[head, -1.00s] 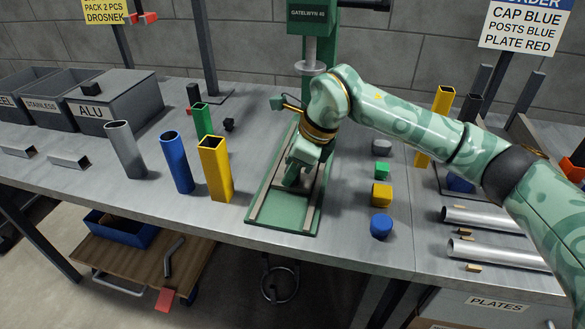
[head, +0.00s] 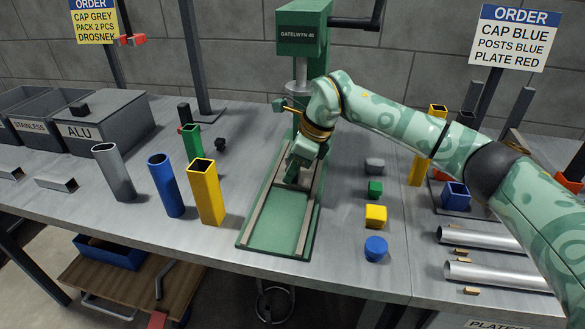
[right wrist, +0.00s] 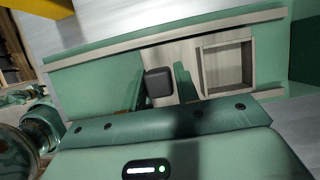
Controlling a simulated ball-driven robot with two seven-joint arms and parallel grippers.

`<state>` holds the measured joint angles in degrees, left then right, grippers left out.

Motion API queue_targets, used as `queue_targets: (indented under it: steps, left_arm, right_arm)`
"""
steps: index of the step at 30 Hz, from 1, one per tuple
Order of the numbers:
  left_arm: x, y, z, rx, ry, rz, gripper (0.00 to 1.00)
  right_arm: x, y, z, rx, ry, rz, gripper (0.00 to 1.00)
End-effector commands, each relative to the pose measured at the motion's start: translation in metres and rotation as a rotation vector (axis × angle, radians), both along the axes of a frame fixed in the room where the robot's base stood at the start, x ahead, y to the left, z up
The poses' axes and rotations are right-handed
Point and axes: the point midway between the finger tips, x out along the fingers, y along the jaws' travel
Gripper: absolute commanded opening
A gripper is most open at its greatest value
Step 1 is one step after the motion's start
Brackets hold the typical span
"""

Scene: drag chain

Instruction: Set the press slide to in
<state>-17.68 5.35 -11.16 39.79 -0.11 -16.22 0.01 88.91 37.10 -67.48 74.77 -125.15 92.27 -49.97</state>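The green press (head: 302,50) stands at the back middle. Its base (head: 275,230) runs toward me with two pale rails. The slide (right wrist: 180,58) is a pale plate with a square nest (right wrist: 228,68) and a dark knob (right wrist: 158,83), between the rails. In the head view my right gripper mostly hides it, at the press end of the base. My right gripper (head: 294,172) points down there. In the right wrist view its fingers (right wrist: 158,92) sit on both sides of the knob and appear to touch it. The left gripper is not in view.
Grey, blue and yellow upright tubes (head: 206,192) stand left of the base. Small blocks, including a yellow one (head: 376,215), line its right. Pipes (head: 495,274) lie at the right. Grey bins (head: 110,125) stand at the back left. The base's front end is clear.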

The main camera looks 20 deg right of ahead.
Motion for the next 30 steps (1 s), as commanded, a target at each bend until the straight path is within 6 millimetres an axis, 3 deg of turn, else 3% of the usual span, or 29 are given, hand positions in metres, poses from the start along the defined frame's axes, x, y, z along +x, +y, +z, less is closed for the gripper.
queue_targets:
  steps: [2,13,24,30]
  left_arm:
    - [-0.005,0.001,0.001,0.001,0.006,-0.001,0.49]
    - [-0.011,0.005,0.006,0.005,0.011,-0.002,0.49]
    - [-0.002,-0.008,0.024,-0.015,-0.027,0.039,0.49]
    - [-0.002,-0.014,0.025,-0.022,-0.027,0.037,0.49]
  right_arm:
    - [0.002,-0.002,0.003,0.000,-0.008,-0.005,0.49]
    - [0.000,-0.003,0.007,0.000,-0.004,-0.003,0.49]
    - [-0.012,-0.022,0.066,0.000,-0.009,-0.005,0.49]
    - [-0.014,-0.026,0.072,0.000,-0.005,-0.003,0.49]
